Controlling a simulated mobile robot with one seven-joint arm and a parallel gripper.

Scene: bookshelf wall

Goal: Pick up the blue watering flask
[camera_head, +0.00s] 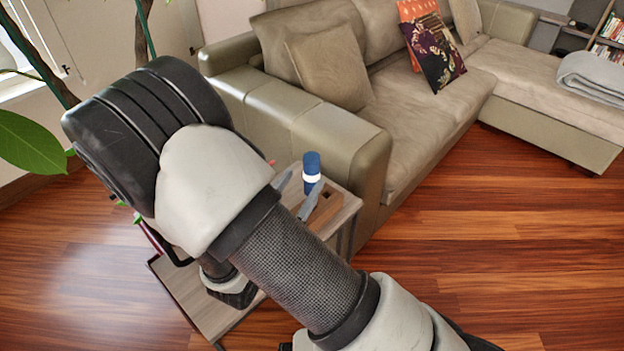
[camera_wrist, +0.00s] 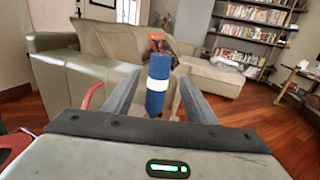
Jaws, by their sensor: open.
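The blue watering flask (camera_head: 311,172) is a blue cylinder with a white band. It stands upright on a small side table (camera_head: 346,211) beside the sofa arm. My gripper (camera_head: 298,192) is open, with its two grey fingers pointing toward the flask. In the wrist view the flask (camera_wrist: 157,84) shows between the fingers of my gripper (camera_wrist: 158,98), near the middle. I cannot tell whether it is fully between the fingertips or just beyond them. The flask's lower end is partly hidden.
A wooden box (camera_head: 325,213) sits on the table near the flask. A beige sofa (camera_head: 420,105) stands close behind the table. A red curved handle (camera_wrist: 92,95) lies left of the fingers. A plant (camera_head: 28,143) is at the left. Wood floor (camera_head: 470,240) is clear at the right.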

